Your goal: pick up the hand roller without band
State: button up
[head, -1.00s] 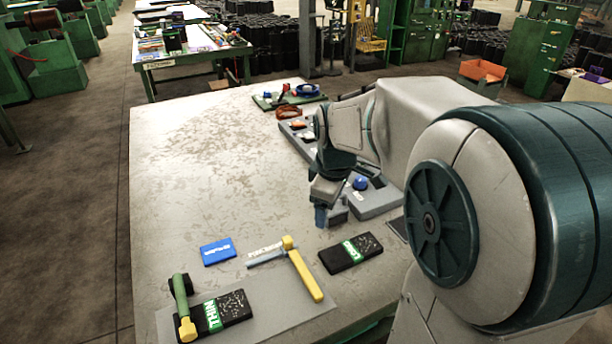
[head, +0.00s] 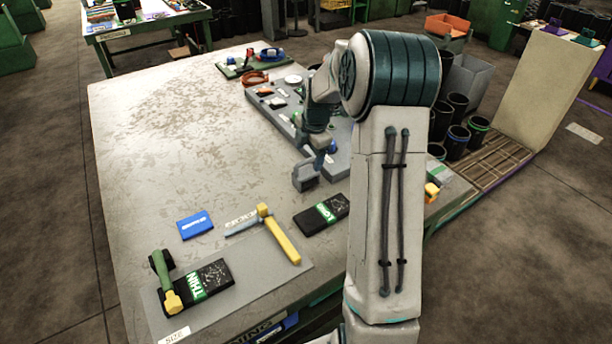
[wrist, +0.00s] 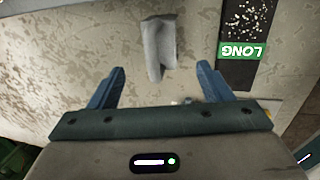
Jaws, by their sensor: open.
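Two roller-like hand tools lie at the front of the table in the head view. One has a green handle (head: 163,272) with a yellow end, and lies against the black THIN board (head: 212,277). The other is a yellow tool (head: 282,240) lying at a slant. My gripper (head: 324,159) is farther back, by a grey block (head: 304,178), and holds nothing. In the wrist view its blue fingers (wrist: 158,92) are spread, with a grey object (wrist: 158,48) beyond them. Neither tool is clearly visible there.
The black LONG board (head: 322,213) lies right of the yellow tool; it also shows in the wrist view (wrist: 248,22). A blue card (head: 195,224) lies left. A grey tray (head: 272,115) with small parts stands behind. The table's left half is clear.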

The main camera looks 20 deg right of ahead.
aim_at(307, 172)
jog(key=shift+w+f+p, duration=0.25)
jog(key=shift+f, duration=0.95)
jog(key=shift+w+f+p, duration=0.25)
jog(key=shift+f, duration=1)
jog(key=shift+w+f+p, duration=0.25)
jog(key=shift+f, duration=0.95)
jog(key=c, duration=1.2)
